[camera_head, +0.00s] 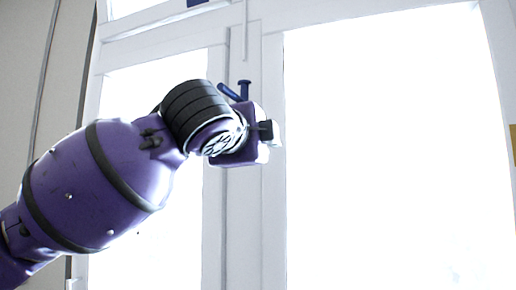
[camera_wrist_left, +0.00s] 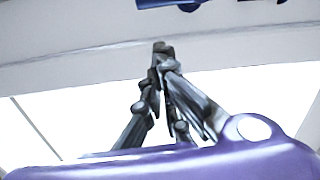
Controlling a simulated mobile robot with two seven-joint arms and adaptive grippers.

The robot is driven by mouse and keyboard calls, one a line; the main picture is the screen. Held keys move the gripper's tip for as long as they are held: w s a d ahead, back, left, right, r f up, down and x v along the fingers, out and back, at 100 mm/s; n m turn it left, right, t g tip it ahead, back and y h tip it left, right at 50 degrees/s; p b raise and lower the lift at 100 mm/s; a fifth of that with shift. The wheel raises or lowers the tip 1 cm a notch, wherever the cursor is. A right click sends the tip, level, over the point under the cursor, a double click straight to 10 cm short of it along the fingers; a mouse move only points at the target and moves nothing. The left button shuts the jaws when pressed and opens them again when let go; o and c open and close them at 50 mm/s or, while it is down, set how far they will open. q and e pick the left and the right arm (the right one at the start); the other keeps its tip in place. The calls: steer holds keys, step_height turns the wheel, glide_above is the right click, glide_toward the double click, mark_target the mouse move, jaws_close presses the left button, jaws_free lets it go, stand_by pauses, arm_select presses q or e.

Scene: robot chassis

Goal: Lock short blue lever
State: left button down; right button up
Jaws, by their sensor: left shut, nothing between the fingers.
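A blue lever part (camera_head: 244,90) stands upright just above my left wrist in the head view, in front of the white frame's middle post. A second blue piece (camera_head: 229,92) slants beside it. I cannot tell whether they are one lever or two. My left gripper (camera_wrist_left: 160,48) is shut and empty in the left wrist view, its fingertips close together before the white frame. Blue parts (camera_wrist_left: 185,4) show at that view's top edge, beyond the fingertips and apart from them in the picture. In the head view my wrist hides the fingers. My right gripper is in neither view.
White window frames (camera_head: 275,160) with bright panes stand ahead. Another blue piece (camera_head: 197,2) shows at the top edge. A yellow item (camera_head: 513,135) sits at the right edge. A grey wall (camera_head: 25,75) is at the left. The area before the right pane is clear.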

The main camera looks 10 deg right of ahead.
arm_select(q)
steer(key=v, duration=1)
steer(key=shift+s+d, duration=0.15)
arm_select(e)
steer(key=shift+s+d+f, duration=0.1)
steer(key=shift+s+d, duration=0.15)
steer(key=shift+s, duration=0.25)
arm_select(q)
steer(key=shift+s+d, duration=0.1)
steer(key=shift+s, duration=0.05)
